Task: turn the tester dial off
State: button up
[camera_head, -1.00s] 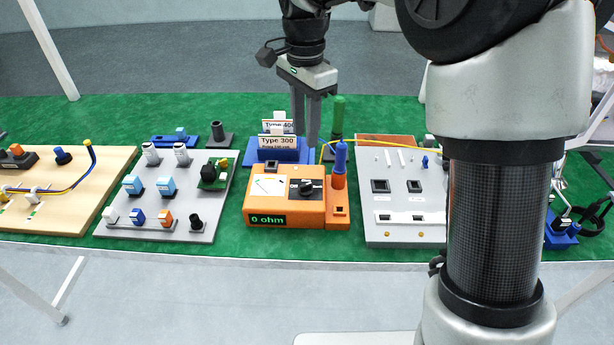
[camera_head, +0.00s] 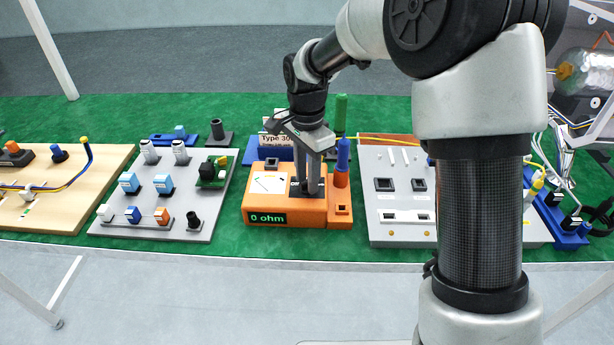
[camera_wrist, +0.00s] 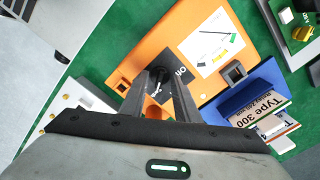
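The orange tester (camera_head: 262,205) sits on the green table and its screen reads "0 ohm". It also shows in the wrist view (camera_wrist: 150,45). Its black dial (camera_wrist: 158,84) is on a dark panel, where "ON" is printed beside it. My gripper (camera_head: 307,190) points down over this panel. In the wrist view my gripper (camera_wrist: 161,76) has its two fingers apart, one on each side of the dial. I cannot tell whether they touch it. In the head view the fingers mostly hide the dial.
A blue probe (camera_head: 343,155) stands upright in the tester's right side, close to my fingers. Behind is a blue holder with a "Type 300" card (camera_wrist: 258,95). A grey component board (camera_head: 150,225) lies left, and a grey socket panel (camera_head: 405,200) lies right.

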grip_shut()
jog(key=shift+n, duration=0.3)
jog(key=shift+r+n+p, duration=0.15)
jog(key=shift+n+p, duration=0.65)
jog(key=shift+n, duration=0.2)
jog(key=n+p, duration=0.1)
jog(key=n, duration=0.1)
jog(key=shift+n, duration=0.3)
jog(key=n+p, duration=0.3)
jog(key=n, duration=0.3)
jog(key=n+p, duration=0.2)
jog(key=n, duration=0.4)
jog(key=shift+n+p, duration=0.3)
jog(key=shift+p, duration=0.05)
jog(key=n+p, duration=0.2)
jog(key=n, duration=0.4)
